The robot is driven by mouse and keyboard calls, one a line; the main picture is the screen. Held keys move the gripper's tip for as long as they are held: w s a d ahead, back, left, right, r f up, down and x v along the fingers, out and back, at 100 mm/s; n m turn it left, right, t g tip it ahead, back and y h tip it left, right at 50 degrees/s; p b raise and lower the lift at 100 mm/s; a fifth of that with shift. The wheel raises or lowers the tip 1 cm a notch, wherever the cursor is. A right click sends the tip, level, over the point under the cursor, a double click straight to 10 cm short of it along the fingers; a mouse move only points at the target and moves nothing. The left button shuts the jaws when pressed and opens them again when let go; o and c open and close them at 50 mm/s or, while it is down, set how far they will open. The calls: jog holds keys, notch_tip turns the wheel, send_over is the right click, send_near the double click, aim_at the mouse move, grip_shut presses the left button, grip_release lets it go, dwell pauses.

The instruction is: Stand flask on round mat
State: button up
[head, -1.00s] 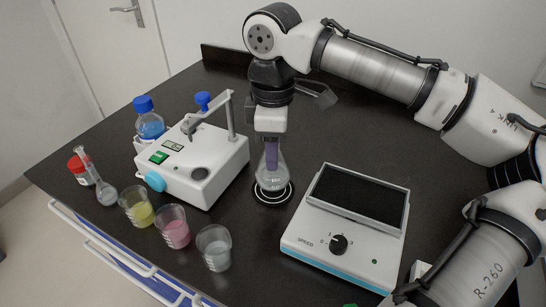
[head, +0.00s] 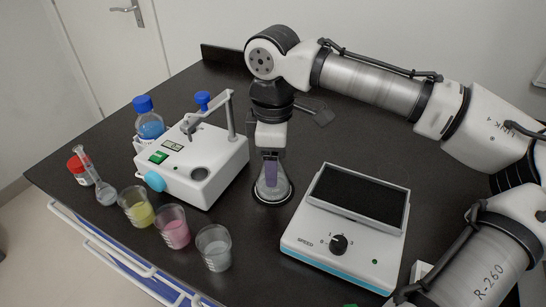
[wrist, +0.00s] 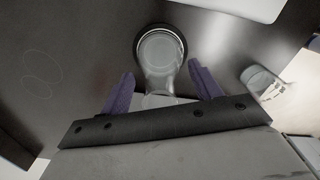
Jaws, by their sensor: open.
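The clear conical flask (head: 272,194) stands upright on the round mat (head: 273,204), whose dark rim shows around the flask's base. In the wrist view the flask's base (wrist: 160,47) sits about centred within the mat's ring (wrist: 160,25). My gripper (head: 271,183) points down over the flask. In the wrist view its purple fingers (wrist: 160,69) are spread, one on each side of the flask's neck, with gaps between. The flask's upper neck is partly hidden by the gripper.
A white device with a dark top plate and a knob (head: 339,243) stands right of the mat. A white instrument with a post (head: 205,170) stands to the left. Beakers of yellow (head: 137,213), pink (head: 173,234) and clear (head: 214,255) liquid line the front left.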

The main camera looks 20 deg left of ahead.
jog(key=shift+r, duration=0.1)
notch_tip(320, 180, up, 12)
dwell(0.4)
dwell(2.1)
